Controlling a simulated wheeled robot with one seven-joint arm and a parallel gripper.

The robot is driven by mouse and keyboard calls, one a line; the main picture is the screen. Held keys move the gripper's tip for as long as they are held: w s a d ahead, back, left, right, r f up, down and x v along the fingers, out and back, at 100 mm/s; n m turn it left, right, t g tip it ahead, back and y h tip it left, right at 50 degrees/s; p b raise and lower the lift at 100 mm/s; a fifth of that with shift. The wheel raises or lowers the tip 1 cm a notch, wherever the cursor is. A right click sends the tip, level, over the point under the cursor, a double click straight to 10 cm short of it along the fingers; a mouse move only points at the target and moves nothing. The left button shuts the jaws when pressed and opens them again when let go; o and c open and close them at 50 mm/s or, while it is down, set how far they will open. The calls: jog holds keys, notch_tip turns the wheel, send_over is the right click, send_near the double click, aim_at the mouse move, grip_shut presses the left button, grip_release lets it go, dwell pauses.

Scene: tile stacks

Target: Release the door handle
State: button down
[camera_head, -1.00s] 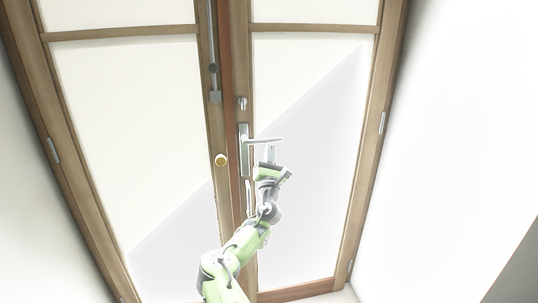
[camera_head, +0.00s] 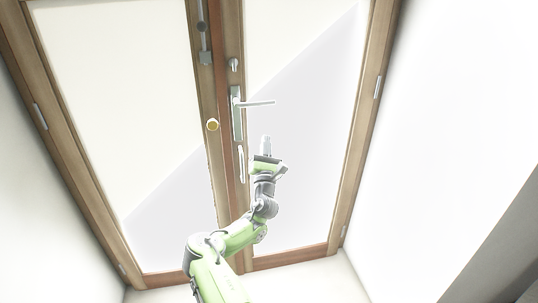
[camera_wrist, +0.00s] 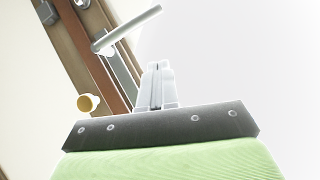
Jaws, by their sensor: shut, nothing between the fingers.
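The door handle (camera_head: 257,103) is a silver lever on a tall plate, fixed to the right door leaf near the middle seam. It points right and looks about level. In the wrist view the lever (camera_wrist: 128,28) shows at the top, beyond the fingertips. My gripper (camera_head: 266,140) is below the lever and apart from it. In the wrist view my gripper (camera_wrist: 157,66) has its two fingers together with nothing between them.
A round brass knob (camera_head: 212,125) sits on the left leaf (camera_head: 120,100). A white vertical pull (camera_head: 241,164) is below the handle plate. A lock cylinder (camera_head: 233,64) is above it. Both leaves look closed. White walls flank the door.

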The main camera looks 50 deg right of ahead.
jog(key=v, duration=0.4)
jog(key=shift+s+d, duration=0.3)
